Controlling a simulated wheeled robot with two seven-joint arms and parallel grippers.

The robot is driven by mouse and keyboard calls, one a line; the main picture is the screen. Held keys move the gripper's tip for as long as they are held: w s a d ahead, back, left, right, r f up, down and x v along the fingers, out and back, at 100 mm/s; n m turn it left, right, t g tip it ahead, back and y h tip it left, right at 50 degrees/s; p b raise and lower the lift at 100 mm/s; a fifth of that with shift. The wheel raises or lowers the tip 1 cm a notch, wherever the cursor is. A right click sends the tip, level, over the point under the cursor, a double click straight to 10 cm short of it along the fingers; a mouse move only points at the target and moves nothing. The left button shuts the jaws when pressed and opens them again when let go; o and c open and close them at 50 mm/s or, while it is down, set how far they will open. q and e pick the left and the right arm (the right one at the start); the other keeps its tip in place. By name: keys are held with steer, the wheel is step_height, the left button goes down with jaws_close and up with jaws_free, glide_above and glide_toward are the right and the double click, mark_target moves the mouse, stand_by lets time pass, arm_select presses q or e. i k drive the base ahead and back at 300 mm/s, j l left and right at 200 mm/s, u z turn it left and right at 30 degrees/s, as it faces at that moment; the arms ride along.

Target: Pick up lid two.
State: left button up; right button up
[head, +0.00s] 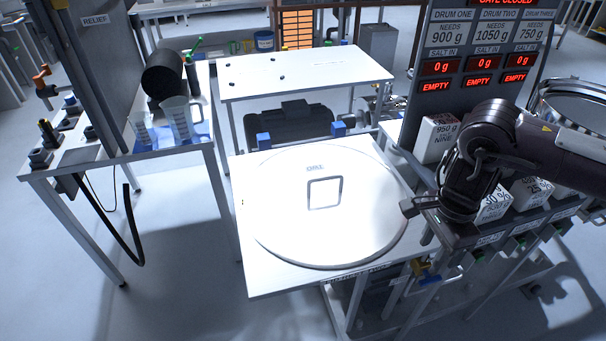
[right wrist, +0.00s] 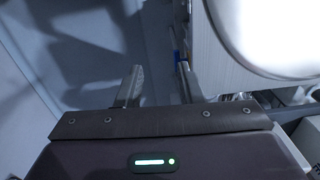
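Lid two (head: 285,220) is a large, round white disc with a dark square handle (head: 324,192) and an upside-down "TWO" marking. It lies flat on a white table. In the right wrist view, part of the bright lid (right wrist: 265,30) fills the upper right corner. My right gripper (head: 408,208) is just beside the lid's right edge in the head view. In the right wrist view its two fingers (right wrist: 158,82) stand apart with nothing visible between them. Contact with the lid cannot be told. My left gripper is not in view.
Two blue blocks (head: 263,140) stand behind the lid. A display panel (head: 480,70) rises at right, with labelled white salt blocks (head: 437,138) near my right arm. A side table (head: 180,150) with jugs stands left. Another white table (head: 305,72) is behind. Floor at lower left is clear.

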mark_target(318, 206)
steer(key=i+j, duration=0.75)
steer(key=j, duration=0.3)
